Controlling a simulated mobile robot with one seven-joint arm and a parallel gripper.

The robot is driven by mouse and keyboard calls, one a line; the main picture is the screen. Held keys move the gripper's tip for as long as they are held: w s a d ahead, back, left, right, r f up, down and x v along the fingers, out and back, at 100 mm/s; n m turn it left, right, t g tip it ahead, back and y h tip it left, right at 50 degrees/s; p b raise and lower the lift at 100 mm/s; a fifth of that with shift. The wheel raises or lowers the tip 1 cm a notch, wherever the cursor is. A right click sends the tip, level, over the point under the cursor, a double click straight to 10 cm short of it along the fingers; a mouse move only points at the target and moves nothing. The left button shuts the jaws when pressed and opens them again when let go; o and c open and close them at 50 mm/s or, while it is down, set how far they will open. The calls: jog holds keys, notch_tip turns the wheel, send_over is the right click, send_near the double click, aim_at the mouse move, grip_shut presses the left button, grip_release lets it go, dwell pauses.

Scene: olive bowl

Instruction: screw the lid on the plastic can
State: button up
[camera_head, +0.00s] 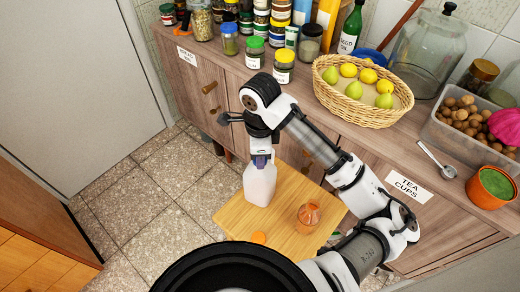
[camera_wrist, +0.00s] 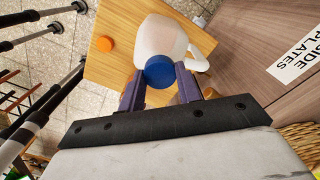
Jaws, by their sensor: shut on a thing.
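The plastic can (camera_head: 260,186) is a whitish, translucent jug standing upright on a small wooden table. In the wrist view the can (camera_wrist: 162,38) shows from above, with its handle towards the right. My gripper (camera_head: 262,160) points down right over the can's top. In the wrist view my gripper (camera_wrist: 160,82) is shut on the round blue lid (camera_wrist: 159,71), with one purple finger on each side. The lid covers the can's mouth from this angle. I cannot tell whether it is seated on the neck or how far the thread is engaged.
The small table (camera_head: 283,190) also carries an orange lid (camera_head: 259,237) and a glass with orange contents (camera_head: 308,216). Behind stands a wooden counter (camera_head: 290,93) with jars, a fruit basket (camera_head: 362,112) and a spoon (camera_head: 437,160). Tiled floor (camera_head: 140,205) is free at left.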

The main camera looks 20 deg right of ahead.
jog(key=shift+m+p, duration=0.8)
jog(key=shift+m, duration=0.1)
jog(key=shift+r+m+p, duration=0.15)
jog(key=shift+m+p, duration=0.15)
jog(key=shift+p, duration=0.3)
jog(key=shift+m+p, duration=0.6)
jog(key=shift+m, duration=1.4)
jog(key=o, duration=1.5)
